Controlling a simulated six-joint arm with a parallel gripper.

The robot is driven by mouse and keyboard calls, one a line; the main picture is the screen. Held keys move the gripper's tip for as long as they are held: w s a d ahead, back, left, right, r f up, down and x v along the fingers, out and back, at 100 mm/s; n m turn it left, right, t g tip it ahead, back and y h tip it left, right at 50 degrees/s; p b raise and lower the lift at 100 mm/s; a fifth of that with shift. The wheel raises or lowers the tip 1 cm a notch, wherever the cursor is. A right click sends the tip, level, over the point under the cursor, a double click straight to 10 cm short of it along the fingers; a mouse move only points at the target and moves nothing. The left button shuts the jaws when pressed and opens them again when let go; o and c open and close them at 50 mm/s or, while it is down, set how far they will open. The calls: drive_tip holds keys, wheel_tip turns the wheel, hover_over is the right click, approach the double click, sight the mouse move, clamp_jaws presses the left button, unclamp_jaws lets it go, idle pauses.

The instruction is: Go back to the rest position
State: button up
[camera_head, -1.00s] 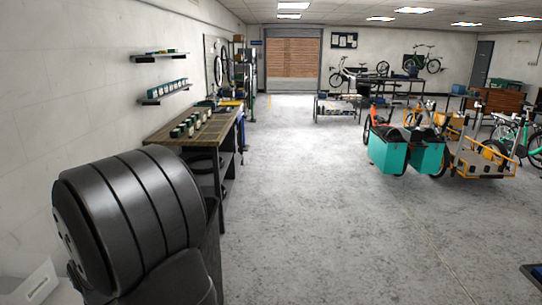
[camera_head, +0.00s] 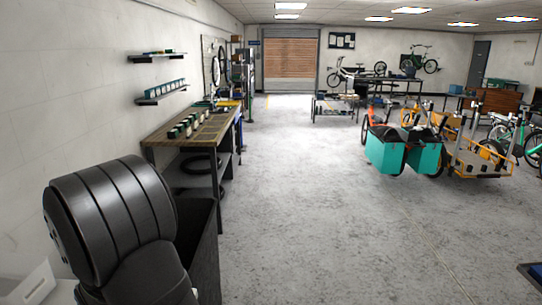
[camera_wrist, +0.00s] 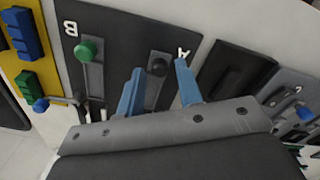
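In the wrist view my gripper (camera_wrist: 160,85) has two blue fingers standing apart, with nothing held between them. Beyond the fingers is a dark panel (camera_wrist: 120,50) marked A and B. A black knob (camera_wrist: 157,66) on a grey slotted strip shows between the fingers, near the A. A green knob (camera_wrist: 86,50) sits on a similar strip near the B. In the head view a black part of my arm fills the lower left, and the gripper is out of that view.
A yellow panel (camera_wrist: 48,73) with blue and green blocks lies at the left of the wrist view. A workbench (camera_head: 205,133) with several small pots stands along the left wall. Cargo bikes with teal boxes (camera_head: 386,152) stand at right. The middle floor (camera_head: 300,200) is clear.

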wheel_tip(320, 180, up, 7)
drive_tip(key=shift+r, duration=0.15)
drive_tip(key=f, duration=0.8)
drive_tip(key=shift+a, duration=0.25)
drive_tip(key=a, duration=0.8)
drive_tip(key=shift+a+r, duration=0.2)
drive_tip(key=shift+r, duration=0.1)
wheel_tip(320, 180, up, 11)
drive_tip(key=a+m, duration=0.1)
drive_tip(key=m, duration=0.1)
drive_tip(key=shift+a+m, duration=0.3)
drive_tip(key=shift+a, duration=0.05)
drive_tip(key=shift+w, duration=0.1)
